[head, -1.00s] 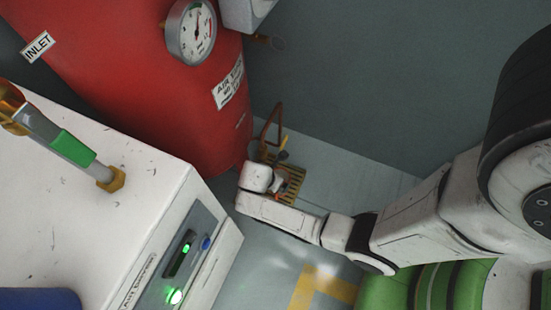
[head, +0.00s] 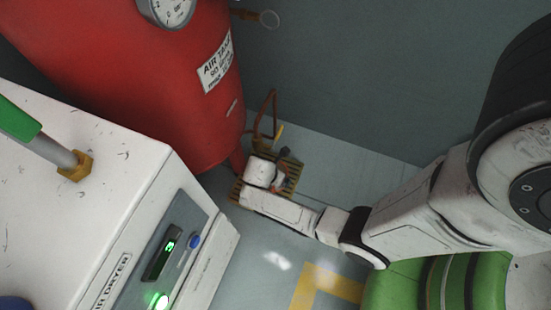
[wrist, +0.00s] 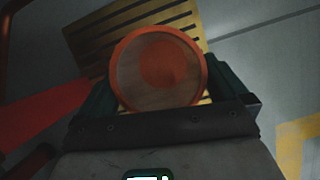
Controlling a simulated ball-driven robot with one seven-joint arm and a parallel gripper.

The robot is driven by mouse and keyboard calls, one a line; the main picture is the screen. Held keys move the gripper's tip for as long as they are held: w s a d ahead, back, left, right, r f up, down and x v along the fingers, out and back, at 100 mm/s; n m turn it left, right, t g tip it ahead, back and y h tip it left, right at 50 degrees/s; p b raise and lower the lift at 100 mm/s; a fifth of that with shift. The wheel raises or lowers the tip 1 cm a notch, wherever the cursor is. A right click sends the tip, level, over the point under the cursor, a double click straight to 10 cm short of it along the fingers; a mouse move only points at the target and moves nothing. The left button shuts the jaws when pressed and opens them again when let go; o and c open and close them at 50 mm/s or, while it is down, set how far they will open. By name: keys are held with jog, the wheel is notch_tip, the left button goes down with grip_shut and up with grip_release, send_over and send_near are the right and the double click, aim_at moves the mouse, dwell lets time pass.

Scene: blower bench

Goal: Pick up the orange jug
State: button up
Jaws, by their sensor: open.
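The orange jug (wrist: 158,68) shows in the wrist view as a round orange shape seen end-on, over a yellow slatted grate (wrist: 185,20). My gripper (wrist: 160,88) is open, with one dark finger at the left of the jug and one at the right. I cannot tell whether either finger touches it. In the head view my gripper (head: 284,172) is low over the grate beside the red tank, and my wrist hides most of the jug there.
The red air tank (head: 150,90) stands to the left of the grate. A brown pipe (head: 266,112) rises just behind the grate. The white air dryer (head: 90,200) fills the lower left. Grey floor (head: 350,175) is open to the right.

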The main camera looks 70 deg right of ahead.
jog(key=shift+c, duration=0.5)
jog(key=c, duration=0.9)
jog(key=s+a+r+p, duration=0.3)
jog(key=s+r+p, duration=0.9)
jog(key=s+r, duration=0.2)
jog(key=r+p, duration=2.5)
jog(key=p, duration=0.1)
jog(key=shift+w+r, duration=0.2)
jog(key=shift+r, duration=0.15)
